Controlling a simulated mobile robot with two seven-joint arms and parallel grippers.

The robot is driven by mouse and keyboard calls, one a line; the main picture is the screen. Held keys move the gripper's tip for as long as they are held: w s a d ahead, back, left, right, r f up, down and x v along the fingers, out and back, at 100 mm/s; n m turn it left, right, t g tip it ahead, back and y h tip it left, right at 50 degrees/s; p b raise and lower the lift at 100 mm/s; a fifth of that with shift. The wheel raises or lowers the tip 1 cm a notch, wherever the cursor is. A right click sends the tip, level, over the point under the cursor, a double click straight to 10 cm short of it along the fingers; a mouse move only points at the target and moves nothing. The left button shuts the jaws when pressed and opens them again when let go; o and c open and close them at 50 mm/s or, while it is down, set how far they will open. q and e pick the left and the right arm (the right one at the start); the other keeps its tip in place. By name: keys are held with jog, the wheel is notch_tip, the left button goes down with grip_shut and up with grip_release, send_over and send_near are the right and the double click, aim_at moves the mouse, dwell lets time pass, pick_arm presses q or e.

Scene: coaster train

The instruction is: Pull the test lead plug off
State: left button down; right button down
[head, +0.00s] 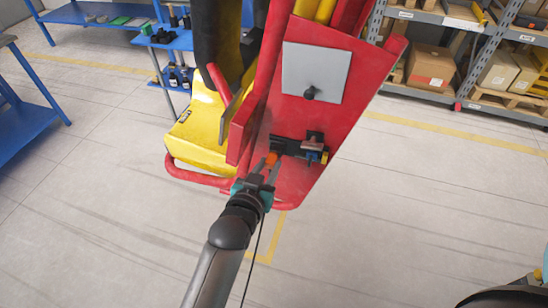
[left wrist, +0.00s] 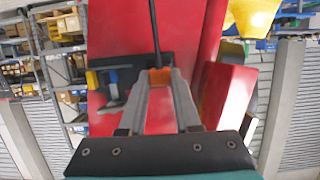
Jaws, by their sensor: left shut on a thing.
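The orange test lead plug (head: 271,158) is at the lower part of the red car panel (head: 295,182), by the left end of a black fitting (head: 300,147). My left gripper (head: 268,168) is shut on the plug. In the left wrist view the plug (left wrist: 160,77) sits between the two grey fingertips, and a thin black lead (left wrist: 155,32) runs from it. In the head view the lead hangs below the gripper (head: 254,250). I cannot tell whether the plug is still seated, as the fingers hide its contact. My right gripper is not clearly in view.
A grey square plate (head: 315,72) with a black knob is above the fitting. A yellow car part (head: 205,130) and a red tube bumper are left of the gripper. Blue benches (head: 25,120) and loaded shelves (head: 460,60) stand farther back. The floor in front is clear.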

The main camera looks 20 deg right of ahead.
aim_at(270, 169)
pick_arm(q)
jog(key=shift+s+a+p, duration=0.25)
jog(key=shift+s+p, duration=0.15)
jog(key=shift+s+a+p, duration=0.5)
jog(key=shift+s+p, duration=0.05)
jog(key=shift+s, duration=0.15)
jog(key=shift+s+a+p, duration=0.45)
jog(key=shift+s+p, duration=0.05)
jog(key=shift+s, duration=0.3)
